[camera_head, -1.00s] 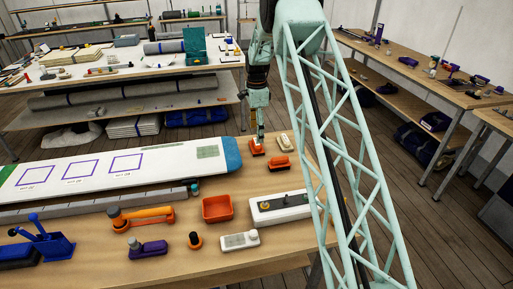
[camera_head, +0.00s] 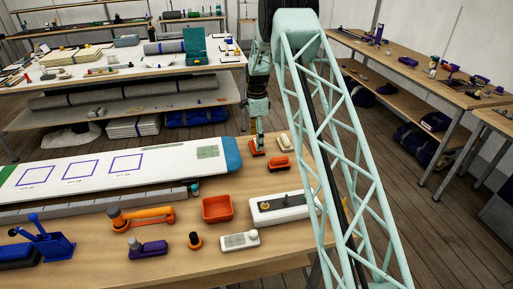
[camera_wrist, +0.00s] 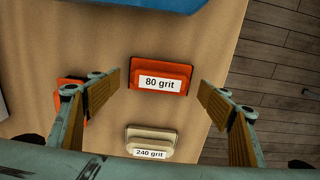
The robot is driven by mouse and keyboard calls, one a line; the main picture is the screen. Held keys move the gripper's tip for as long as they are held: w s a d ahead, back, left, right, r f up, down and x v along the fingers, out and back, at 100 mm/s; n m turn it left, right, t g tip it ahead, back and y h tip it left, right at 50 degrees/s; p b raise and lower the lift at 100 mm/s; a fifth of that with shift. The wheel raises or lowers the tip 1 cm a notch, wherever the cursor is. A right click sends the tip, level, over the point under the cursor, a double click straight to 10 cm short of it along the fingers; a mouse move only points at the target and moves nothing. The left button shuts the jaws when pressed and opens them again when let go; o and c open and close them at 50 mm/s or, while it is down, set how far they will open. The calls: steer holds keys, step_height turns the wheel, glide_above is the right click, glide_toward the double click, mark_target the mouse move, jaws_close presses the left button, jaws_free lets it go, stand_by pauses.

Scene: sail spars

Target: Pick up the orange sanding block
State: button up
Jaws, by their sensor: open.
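An orange block labelled "80 grit" (camera_wrist: 160,87) lies on the table between my open fingers in the wrist view, a little toward the top. In the head view, the same orange block (camera_head: 256,153) sits right below my gripper (camera_head: 258,143), by the board's blue end. My gripper (camera_wrist: 160,90) is open and empty, with one finger on each side of the block. A second orange block (camera_wrist: 67,93) is partly hidden behind the left finger. It shows in the head view (camera_head: 279,164) nearer and to the right.
A beige "240 grit" block (camera_wrist: 151,141) lies beside the orange one. The white board's blue end (camera_head: 233,154) is close on the left. The bench edge and floor lie to the right. An orange tray (camera_head: 217,208) and a white box (camera_head: 281,208) stand nearer.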

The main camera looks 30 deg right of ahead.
steer(key=shift+f, duration=0.9)
steer(key=shift+c, duration=0.4)
steer(key=c, duration=1)
steer(key=shift+r, duration=0.15)
steer(key=shift+r, duration=4.85)
steer(key=shift+o, duration=1)
